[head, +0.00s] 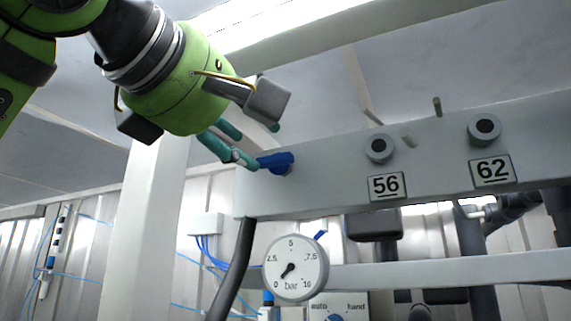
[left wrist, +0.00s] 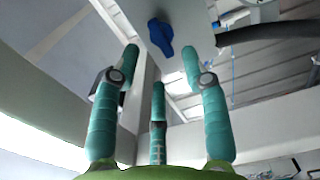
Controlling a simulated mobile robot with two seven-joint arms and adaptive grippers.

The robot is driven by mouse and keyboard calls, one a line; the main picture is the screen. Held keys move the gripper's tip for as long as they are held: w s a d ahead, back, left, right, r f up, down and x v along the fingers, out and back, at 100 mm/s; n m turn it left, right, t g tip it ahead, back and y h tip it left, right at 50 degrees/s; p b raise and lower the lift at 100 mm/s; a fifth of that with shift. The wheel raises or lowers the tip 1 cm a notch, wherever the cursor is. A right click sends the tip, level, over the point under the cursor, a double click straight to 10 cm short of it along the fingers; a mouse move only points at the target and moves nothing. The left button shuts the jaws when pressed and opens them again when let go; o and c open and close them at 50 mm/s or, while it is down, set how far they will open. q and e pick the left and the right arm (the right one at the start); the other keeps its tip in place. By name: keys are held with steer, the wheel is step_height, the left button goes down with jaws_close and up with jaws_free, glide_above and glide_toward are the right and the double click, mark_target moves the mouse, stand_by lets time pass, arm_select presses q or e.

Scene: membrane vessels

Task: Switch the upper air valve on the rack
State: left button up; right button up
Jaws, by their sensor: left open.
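The upper air valve is a blue handle (head: 276,161) on the left end of the grey rack beam (head: 330,185). In the left wrist view the blue handle (left wrist: 160,37) shows beyond the fingertips, roughly centred between the two outer fingers. My left gripper (head: 250,146) has teal fingers and is open. Its fingertips are close to the left side of the handle in the head view; whether they touch it I cannot tell. In the left wrist view the left gripper (left wrist: 160,65) has its three fingers spread with nothing between them. My right gripper is not in view.
A round pressure gauge (head: 295,268) hangs below the beam. A dark hose (head: 232,270) runs down beside it. Ports labelled 56 (head: 386,187) and 62 (head: 492,172) are on the beam to the right. A white post (head: 152,220) stands behind the gripper.

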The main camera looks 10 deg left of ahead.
mark_target(271, 157)
arm_select(q)
steer(key=w+p, duration=0.1)
steer(key=w, duration=0.1)
steer(key=w+d+p, duration=0.1)
steer(key=w+p, duration=0.1)
steer(key=w, duration=0.1)
steer(key=shift+w, duration=0.45)
steer(key=shift+s, duration=0.25)
steer(key=shift+s+r, duration=0.1)
steer(key=shift+s, duration=0.05)
jaws_close()
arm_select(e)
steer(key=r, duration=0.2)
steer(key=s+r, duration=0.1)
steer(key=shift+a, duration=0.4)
